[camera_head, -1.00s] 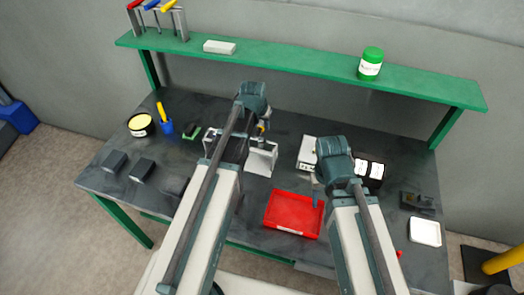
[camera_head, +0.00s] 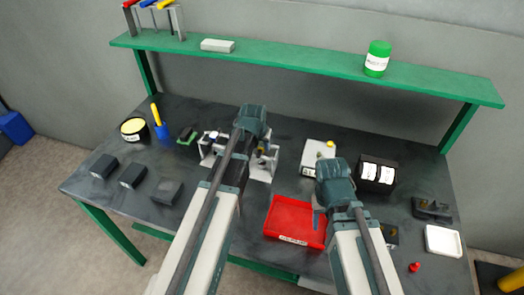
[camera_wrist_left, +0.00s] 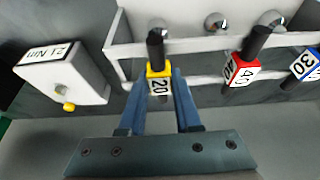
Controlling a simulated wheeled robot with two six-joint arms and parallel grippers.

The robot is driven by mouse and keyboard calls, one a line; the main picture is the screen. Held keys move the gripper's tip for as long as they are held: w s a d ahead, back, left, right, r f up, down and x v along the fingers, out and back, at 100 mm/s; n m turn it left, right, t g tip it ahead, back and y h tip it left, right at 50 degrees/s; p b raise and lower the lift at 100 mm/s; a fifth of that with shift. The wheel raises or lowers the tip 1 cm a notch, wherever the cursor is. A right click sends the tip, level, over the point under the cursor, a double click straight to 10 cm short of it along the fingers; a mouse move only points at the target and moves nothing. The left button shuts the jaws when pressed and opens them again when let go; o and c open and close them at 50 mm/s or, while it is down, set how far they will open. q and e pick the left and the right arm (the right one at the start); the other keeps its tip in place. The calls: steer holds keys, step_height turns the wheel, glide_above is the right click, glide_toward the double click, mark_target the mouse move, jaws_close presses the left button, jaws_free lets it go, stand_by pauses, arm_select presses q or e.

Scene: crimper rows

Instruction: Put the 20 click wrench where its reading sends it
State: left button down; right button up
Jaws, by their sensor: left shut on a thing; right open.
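My left gripper (camera_wrist_left: 158,98) is shut on the 20 click wrench (camera_wrist_left: 158,82), which has a yellow band marked 20 and a black end. The wrench is at the white rack (camera_wrist_left: 200,47); I cannot tell whether it is clear of it. A red-banded wrench marked 40 (camera_wrist_left: 242,70) and a blue-banded one marked 30 (camera_wrist_left: 303,65) are to its right. A white tester (camera_wrist_left: 62,75) with a yellow knob reads 21 Nm; it also shows in the head view (camera_head: 313,158). My right gripper (camera_head: 318,210) is open near the red tray (camera_head: 292,232).
A black box with two white labels (camera_head: 377,174) stands right of the tester. A white tray (camera_head: 443,240) and a dark holder (camera_head: 432,209) are at the right edge. Several dark blocks (camera_head: 132,175) lie at left. A green shelf (camera_head: 300,65) spans the back.

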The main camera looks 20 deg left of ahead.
arm_select(q)
steer(key=shift+f, duration=0.15)
steer(key=c, duration=1.1)
jaws_free()
steer(key=shift+f, duration=0.1)
steer(key=o, duration=0.5)
